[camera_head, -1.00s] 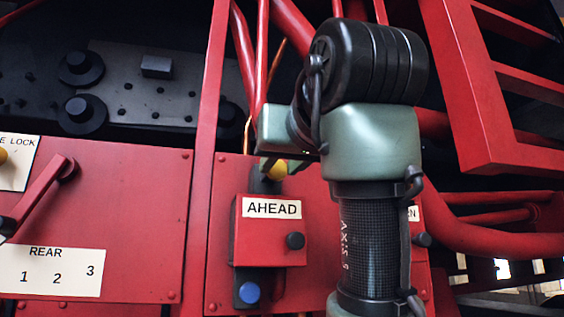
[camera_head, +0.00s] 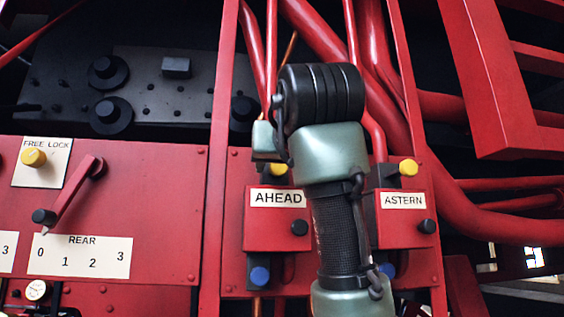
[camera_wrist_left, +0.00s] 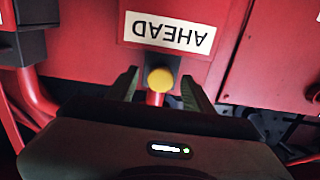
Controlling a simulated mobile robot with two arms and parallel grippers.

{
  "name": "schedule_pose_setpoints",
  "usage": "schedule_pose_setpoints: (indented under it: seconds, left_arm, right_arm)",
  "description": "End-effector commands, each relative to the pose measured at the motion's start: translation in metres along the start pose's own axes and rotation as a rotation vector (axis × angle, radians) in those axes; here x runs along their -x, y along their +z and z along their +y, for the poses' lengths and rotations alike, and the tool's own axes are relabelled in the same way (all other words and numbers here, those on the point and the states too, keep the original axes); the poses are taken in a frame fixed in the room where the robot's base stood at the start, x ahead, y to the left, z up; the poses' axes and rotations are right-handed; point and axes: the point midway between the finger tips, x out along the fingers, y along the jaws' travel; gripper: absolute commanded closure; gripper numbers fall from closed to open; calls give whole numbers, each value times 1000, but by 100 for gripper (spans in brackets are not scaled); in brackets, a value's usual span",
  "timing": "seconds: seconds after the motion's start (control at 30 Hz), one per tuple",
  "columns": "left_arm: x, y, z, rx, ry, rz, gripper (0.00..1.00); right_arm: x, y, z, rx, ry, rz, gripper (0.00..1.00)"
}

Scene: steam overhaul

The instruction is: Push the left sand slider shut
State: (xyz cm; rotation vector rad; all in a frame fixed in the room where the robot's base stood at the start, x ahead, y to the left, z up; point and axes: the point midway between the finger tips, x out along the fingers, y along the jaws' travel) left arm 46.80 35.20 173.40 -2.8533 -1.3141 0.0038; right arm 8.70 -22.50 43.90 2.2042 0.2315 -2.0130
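The left sand slider is most likely the red box labelled AHEAD (camera_head: 276,223), with a dark knob (camera_head: 299,228) at its lower right. It sits on a dark upright strip, between a yellow knob (camera_head: 278,169) above and a blue knob (camera_head: 260,275) below. My left gripper (camera_head: 264,157) is at the top of this strip, beside the yellow knob and above the box. In the left wrist view my left gripper (camera_wrist_left: 157,88) is open, and the yellow knob (camera_wrist_left: 160,79) shows between its fingers. Contact cannot be told. My right gripper is not in view.
A similar box labelled ASTERN (camera_head: 403,215) stands to the right, partly behind my left arm. A red lever (camera_head: 73,195) with a numbered REAR plate (camera_head: 84,256) is on the left panel. Red pipes (camera_head: 375,80) run above and to the right.

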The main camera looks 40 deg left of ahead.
Motion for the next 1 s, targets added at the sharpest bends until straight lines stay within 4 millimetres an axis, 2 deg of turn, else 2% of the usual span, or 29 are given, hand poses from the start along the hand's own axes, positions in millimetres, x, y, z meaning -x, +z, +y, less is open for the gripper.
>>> schedule_pose_setpoints:
  seconds: [0.27, 0.5, 0.7, 1.0]
  left_arm:
    - [8, 1, 0, 1, 0, 2, 48]
    - [48, 3, 1, 0, 2, 2, 48]
    - [70, 2, 1, -1, 0, -1, 48]
    - [74, 2, 0, -1, 0, -3, 48]
  right_arm:
    - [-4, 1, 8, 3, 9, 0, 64]
    - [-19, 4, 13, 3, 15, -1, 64]
    - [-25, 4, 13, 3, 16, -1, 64]
    - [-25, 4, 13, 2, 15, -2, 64]
